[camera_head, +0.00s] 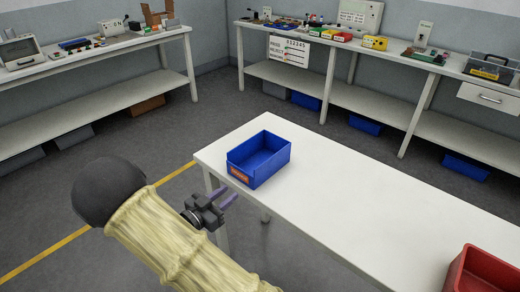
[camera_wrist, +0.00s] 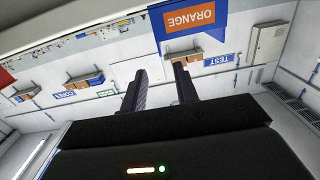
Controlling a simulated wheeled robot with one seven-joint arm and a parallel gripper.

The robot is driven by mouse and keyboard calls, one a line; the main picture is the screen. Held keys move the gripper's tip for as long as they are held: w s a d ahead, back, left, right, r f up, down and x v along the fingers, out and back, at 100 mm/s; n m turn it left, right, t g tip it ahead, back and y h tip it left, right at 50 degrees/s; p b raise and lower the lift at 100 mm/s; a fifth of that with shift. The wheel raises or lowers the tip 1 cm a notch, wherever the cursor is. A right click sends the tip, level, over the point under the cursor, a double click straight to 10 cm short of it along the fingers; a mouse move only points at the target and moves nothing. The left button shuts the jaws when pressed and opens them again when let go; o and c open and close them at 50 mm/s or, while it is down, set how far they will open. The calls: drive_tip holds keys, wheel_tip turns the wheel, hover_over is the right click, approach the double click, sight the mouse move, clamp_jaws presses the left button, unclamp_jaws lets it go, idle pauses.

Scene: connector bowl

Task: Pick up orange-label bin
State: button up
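The orange-label bin (camera_head: 260,160) is a blue open-topped box with an orange label on its front. My gripper (camera_head: 230,196) is beside the table's end, in front of the label side and apart from the bin. Its two fingers (camera_wrist: 158,84) are spread with nothing between them.
The white table (camera_head: 350,205) has clear room around the bin. A red bin (camera_head: 483,270) stands at its right end. Workbenches (camera_head: 100,52) with electronic gear line the back, with blue bins (camera_head: 365,125) beneath. A yellow line (camera_head: 60,245) crosses the floor.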

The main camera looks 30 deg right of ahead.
drive_tip(key=shift+s+r+h, duration=0.25)
drive_tip(key=shift+s+h, duration=0.05)
drive_tip(key=shift+w, duration=0.1)
drive_tip(key=x, duration=1.1)
drive_tip(key=shift+d+f, duration=0.1)
drive_tip(key=shift+d, duration=0.5)
drive_tip(key=x, duration=0.5)
drive_tip(key=shift+w+f, duration=0.1)
drive_tip(key=shift+w, duration=0.2)
drive_tip(key=shift+c, duration=0.4)
